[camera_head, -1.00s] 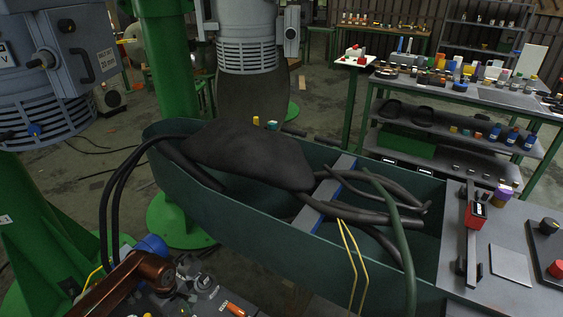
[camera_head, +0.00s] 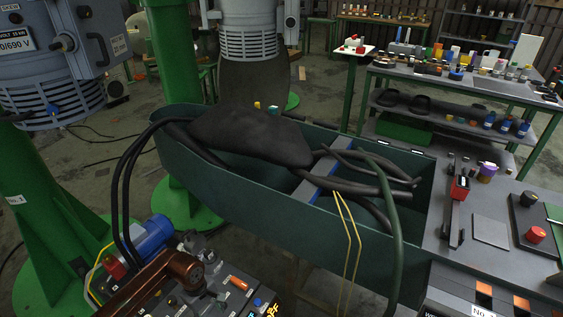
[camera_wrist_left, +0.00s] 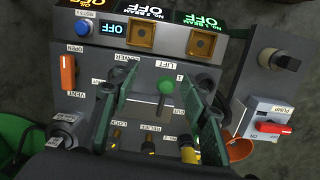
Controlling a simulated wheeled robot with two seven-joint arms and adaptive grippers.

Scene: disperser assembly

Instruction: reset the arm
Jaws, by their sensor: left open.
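In the left wrist view my left gripper (camera_wrist_left: 160,98) is open, its two dark green fingers apart over a control panel (camera_wrist_left: 190,75). A green-knobbed lever (camera_wrist_left: 165,88) by the "LIFT" label shows in the gap between the fingers; I cannot tell whether either finger touches it. The gap holds nothing gripped. In the head view the panel (camera_head: 232,300) is at the bottom, partly cut off, and I cannot make out the left fingertips there. My right gripper is in neither view.
An orange "VENT" lever (camera_wrist_left: 67,73), a blue button (camera_wrist_left: 82,28) and a red pump switch (camera_wrist_left: 272,127) surround the fingers. A green trough (camera_head: 270,212) with a dark bulky bag and hoses lies beyond. A grey work surface (camera_head: 510,215) is at right; a motor (camera_head: 60,60) stands at left.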

